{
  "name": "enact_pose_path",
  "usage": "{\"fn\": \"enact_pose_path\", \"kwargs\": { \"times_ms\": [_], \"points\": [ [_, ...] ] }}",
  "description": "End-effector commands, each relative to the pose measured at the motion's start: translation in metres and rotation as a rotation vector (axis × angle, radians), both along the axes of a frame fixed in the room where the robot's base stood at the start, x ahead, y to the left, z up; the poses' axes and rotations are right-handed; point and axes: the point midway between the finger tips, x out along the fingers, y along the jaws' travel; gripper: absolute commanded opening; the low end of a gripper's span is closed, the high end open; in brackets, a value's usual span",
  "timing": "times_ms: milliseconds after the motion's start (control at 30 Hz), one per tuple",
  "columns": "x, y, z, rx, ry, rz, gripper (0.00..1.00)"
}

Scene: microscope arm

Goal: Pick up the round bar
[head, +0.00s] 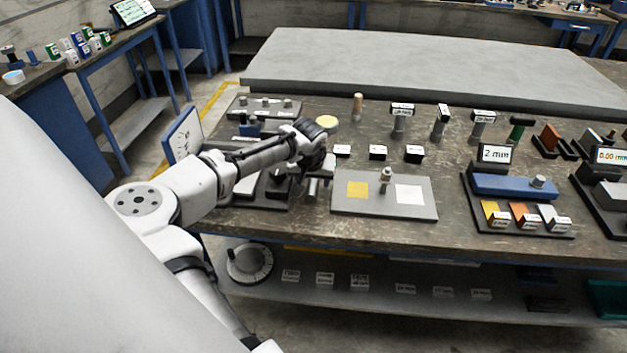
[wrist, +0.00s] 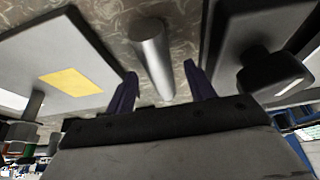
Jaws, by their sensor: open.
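A plain grey metal cylinder, which looks like the round bar (wrist: 152,60), shows in the wrist view against the mottled bench top. My gripper (wrist: 159,72) is open, with one dark finger on each side of the bar's near end. I cannot tell whether either finger touches it. In the head view my gripper (head: 318,172) is low over the bench, just left of the grey plate.
The grey plate (head: 380,208) with yellow and white squares lies close on the right; a small metal post (head: 385,178) stands on it. A dark fixture (head: 268,190) is close on the left. Black labelled blocks (head: 378,153) and upright tools (head: 401,122) stand behind.

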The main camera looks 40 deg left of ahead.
Motion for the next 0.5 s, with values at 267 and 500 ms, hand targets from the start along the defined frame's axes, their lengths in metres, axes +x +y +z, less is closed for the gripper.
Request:
{"fn": "enact_pose_path", "kwargs": {
  "times_ms": [267,500],
  "points": [
    [0.0028,0.0016,-0.0084,0.000,0.000,0.000,0.54],
    [0.0027,0.0016,-0.0081,0.000,0.000,0.000,0.30]
  ]
}}
